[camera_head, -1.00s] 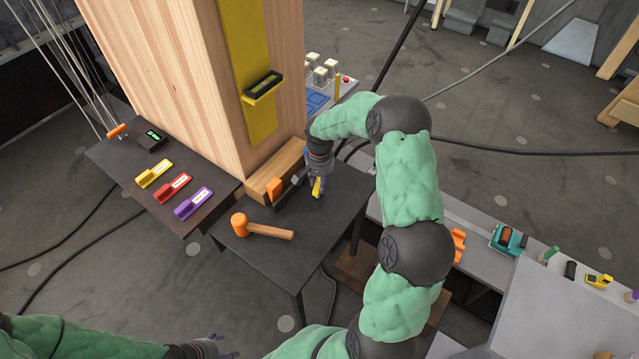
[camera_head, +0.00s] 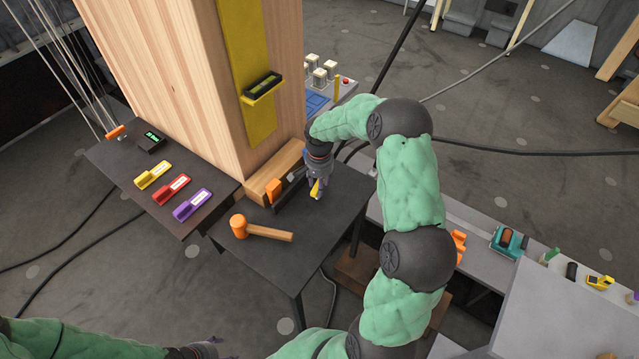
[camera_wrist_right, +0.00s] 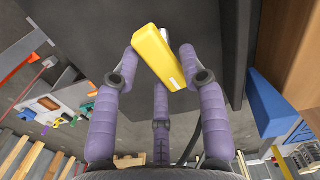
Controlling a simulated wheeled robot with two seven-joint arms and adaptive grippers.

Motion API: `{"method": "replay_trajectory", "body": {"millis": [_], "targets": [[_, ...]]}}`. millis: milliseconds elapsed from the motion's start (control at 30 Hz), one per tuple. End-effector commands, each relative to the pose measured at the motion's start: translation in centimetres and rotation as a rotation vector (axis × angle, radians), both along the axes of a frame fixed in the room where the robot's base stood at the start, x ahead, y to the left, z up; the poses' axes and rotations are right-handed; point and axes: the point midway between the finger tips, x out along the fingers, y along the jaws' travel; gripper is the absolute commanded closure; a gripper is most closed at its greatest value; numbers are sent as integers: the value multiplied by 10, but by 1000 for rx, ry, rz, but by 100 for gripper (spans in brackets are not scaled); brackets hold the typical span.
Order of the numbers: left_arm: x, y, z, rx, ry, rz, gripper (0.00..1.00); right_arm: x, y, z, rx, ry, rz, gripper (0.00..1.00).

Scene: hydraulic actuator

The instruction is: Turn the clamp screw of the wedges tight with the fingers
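A yellow bar, seemingly the handle of the clamp screw (camera_head: 316,188), is at the black clamp piece by the foot of the wooden column. My right gripper (camera_head: 318,181) reaches down to it from above. In the right wrist view, the yellow bar (camera_wrist_right: 158,57) lies tilted between the purple fingertips of the right gripper (camera_wrist_right: 160,65), which close in on it from the sides. A bit of silver rod shows behind it. An orange wedge end (camera_head: 273,188) sticks up beside the clamp. My left gripper (camera_head: 208,347) is at the bottom edge, mostly cut off.
An orange mallet (camera_head: 262,231) lies on the dark table (camera_head: 318,237) in front of the clamp. The wooden column (camera_head: 165,85) stands close behind. Yellow, red and purple tagged pieces (camera_head: 171,189) lie on the left table. The table's front right is clear.

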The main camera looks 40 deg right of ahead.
Motion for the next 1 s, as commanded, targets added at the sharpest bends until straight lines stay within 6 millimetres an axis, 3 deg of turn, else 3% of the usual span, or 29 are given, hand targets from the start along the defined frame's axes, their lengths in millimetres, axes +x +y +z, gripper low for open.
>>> {"method": "replay_trajectory", "body": {"millis": [467,1000], "targets": [[0,0,0,0,0,0,37,1,0,9,-1,-2,1,43],[0,0,0,0,0,0,37,1,0,103,-1,-3,1,43]]}}
